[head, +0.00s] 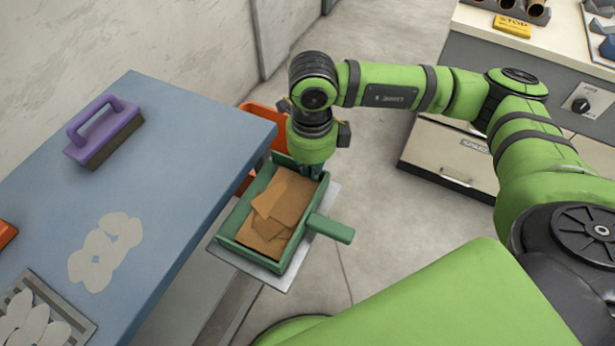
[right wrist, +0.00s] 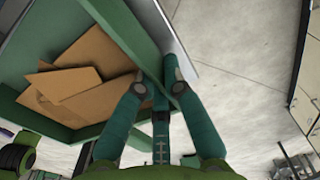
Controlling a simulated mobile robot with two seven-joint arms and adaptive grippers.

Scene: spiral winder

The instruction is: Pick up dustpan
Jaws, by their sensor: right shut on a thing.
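The green dustpan (head: 241,218) is an open tray with a short handle (head: 332,229) on its right side. It holds several brown cardboard-like pieces (head: 275,208). It sits over a pale grey plate beside the blue table; I cannot tell whether it touches the plate. My right gripper (head: 311,172) reaches down to the dustpan's far right corner. In the right wrist view its fingers (right wrist: 160,90) are shut on the dustpan's green wall (right wrist: 130,35), one on each side. The handle is not gripped. My left gripper is not in view.
The blue table (head: 190,130) on the left carries a purple-handled brush (head: 103,133), pale flat pieces (head: 104,250) and a grey tray (head: 72,318). An orange bin (head: 264,113) stands behind the dustpan. A drawer cabinet (head: 450,165) is at right. Grey floor between is clear.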

